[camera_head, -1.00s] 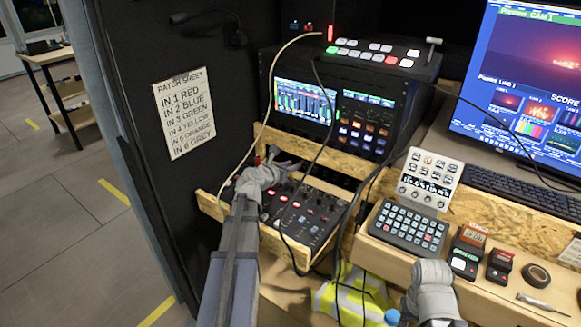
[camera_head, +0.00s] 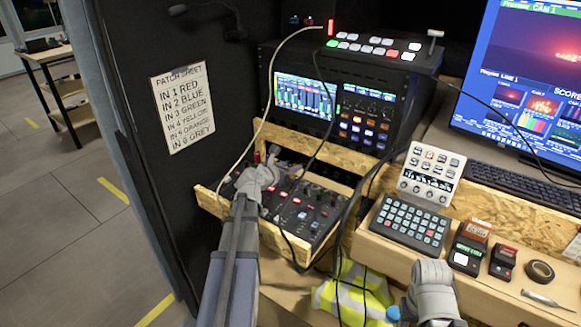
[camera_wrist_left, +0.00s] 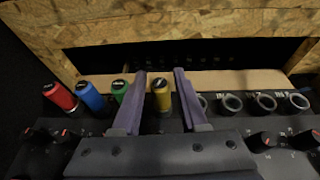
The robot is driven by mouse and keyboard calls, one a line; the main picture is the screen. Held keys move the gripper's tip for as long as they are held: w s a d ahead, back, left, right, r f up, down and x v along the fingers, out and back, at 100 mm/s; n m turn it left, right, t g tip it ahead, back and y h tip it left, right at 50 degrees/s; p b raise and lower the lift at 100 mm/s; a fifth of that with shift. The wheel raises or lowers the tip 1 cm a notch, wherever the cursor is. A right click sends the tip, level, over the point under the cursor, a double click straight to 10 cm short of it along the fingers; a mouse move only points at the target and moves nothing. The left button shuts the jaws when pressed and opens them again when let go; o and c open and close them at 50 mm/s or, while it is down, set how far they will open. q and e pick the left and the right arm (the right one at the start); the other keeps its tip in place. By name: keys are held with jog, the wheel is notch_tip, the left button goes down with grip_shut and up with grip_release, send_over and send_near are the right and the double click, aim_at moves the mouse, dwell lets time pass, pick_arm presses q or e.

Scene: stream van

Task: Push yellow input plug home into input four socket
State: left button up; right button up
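The yellow input plug (camera_wrist_left: 162,95) stands in the fourth place of the row, just right of the green plug (camera_wrist_left: 120,92), in the left wrist view. How deep it sits is hard to tell, and its lower end and socket are hidden by my gripper. My left gripper (camera_wrist_left: 161,78) straddles the plug, one finger on each side, with narrow gaps showing. In the head view my left gripper (camera_head: 272,158) is at the back of the mixer (camera_head: 304,212), hiding the plug. My right gripper (camera_head: 431,278) is low at the right; its fingers are unclear.
Red (camera_wrist_left: 60,96) and blue (camera_wrist_left: 92,96) plugs stand left of the green one. Several empty sockets (camera_wrist_left: 232,103) lie to the right. A wooden board (camera_wrist_left: 210,20) rises behind the row. A pale cable (camera_head: 263,112) and black cables hang nearby.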

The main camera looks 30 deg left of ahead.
pick_arm(q)
jog(key=shift+o, duration=1.3)
jog(key=p+v, duration=0.2)
jog(key=v, duration=0.6)
jog(key=shift+p, duration=0.35)
jog(key=shift+w, duration=0.1)
